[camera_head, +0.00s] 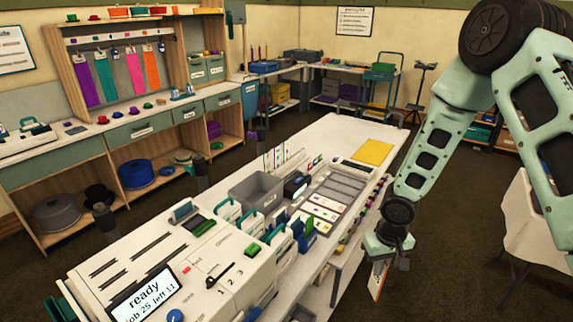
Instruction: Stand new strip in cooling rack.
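My gripper (381,263) is at the lower right, pointing down beside the right edge of the long white counter (350,131). It appears shut on a thin white strip (377,283) with an orange edge, which hangs below it, slightly tilted. The fingertips are small and partly hidden by the wrist. A row of thin upright wires (284,158), which looks like the cooling rack, stands on the counter's far left side, well away from my gripper. I cannot make out whether its slots hold anything.
A white machine (228,247) with a "ready, job 25 left 11" screen fills the near counter end. A grey bin (256,192), several teal-handled holders and a grey sectioned tray (333,196) stand between my gripper and the rack. A yellow sheet (373,152) lies at the far end.

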